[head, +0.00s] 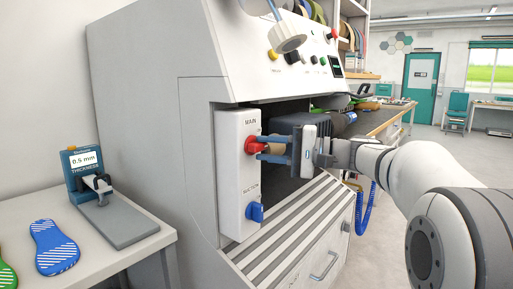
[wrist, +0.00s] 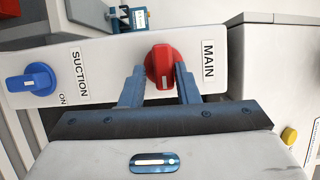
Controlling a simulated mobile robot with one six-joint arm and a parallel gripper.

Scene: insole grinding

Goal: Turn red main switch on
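The red main switch (head: 257,145) sits at the top of a white switch panel (head: 232,182) on the grinding machine, under the label MAIN. In the wrist view the red knob (wrist: 161,67) lies between the two blue fingers of my gripper (wrist: 160,82). The fingers stand apart, one on each side of the knob. A narrow gap seems to show at the left finger; whether the right finger touches is hard to tell.
A blue suction switch (head: 255,212) is below on the same panel, marked ON beside it in the wrist view. A slatted grille (head: 290,225) slopes beneath my gripper. A thickness gauge (head: 88,175) and a blue insole (head: 55,247) are on the left table.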

